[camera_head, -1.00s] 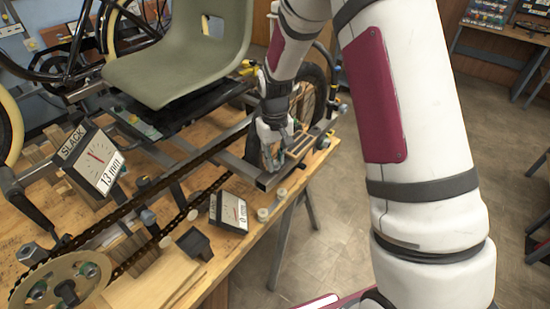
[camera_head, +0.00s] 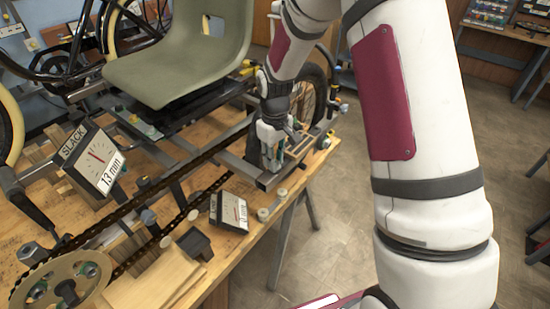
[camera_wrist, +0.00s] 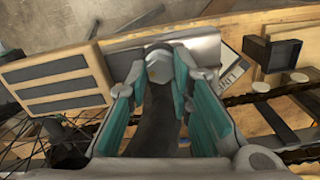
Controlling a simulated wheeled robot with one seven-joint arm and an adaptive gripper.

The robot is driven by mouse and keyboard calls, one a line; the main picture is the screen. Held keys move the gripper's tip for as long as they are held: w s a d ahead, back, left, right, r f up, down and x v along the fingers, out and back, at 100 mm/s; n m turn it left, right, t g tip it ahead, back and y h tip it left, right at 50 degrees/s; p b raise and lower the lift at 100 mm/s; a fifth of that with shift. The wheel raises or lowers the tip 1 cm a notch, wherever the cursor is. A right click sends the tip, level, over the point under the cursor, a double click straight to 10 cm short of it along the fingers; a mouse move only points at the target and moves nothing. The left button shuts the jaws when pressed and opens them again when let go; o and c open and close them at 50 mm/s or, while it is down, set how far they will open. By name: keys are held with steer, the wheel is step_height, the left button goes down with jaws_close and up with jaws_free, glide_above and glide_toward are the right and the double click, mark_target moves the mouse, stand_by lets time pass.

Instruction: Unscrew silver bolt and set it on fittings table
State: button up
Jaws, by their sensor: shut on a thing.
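The silver bolt (camera_wrist: 158,66) shows its hex head between my fingertips in the wrist view, at the end of a grey frame bar (camera_wrist: 205,48). My gripper (camera_wrist: 158,74) has teal-lined fingers on both sides of the bolt head and is shut on it. In the head view my gripper (camera_head: 271,158) points down at the near end of the trike frame, beside the rear wheel; the bolt is too small and covered to make out there. A table (camera_head: 505,35) with trays of small parts stands at the back right; I cannot tell if it is the fittings table.
The wooden bench (camera_head: 195,285) carries the trike frame, a chain (camera_head: 150,190), a "SLACK 13 mm" gauge (camera_head: 95,160), a smaller gauge (camera_head: 229,211) and a black box (camera_head: 194,243). A wooden slotted block (camera_wrist: 58,82) lies left of my fingers. Open floor (camera_head: 335,230) lies right of the bench.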

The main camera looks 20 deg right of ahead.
steer(key=shift+a+f, duration=0.1)
steer(key=shift+n, duration=0.9)
steer(key=shift+s, duration=0.1)
steer(key=shift+n, duration=0.8)
steer(key=o, duration=0.6)
steer(key=shift+m, duration=0.9)
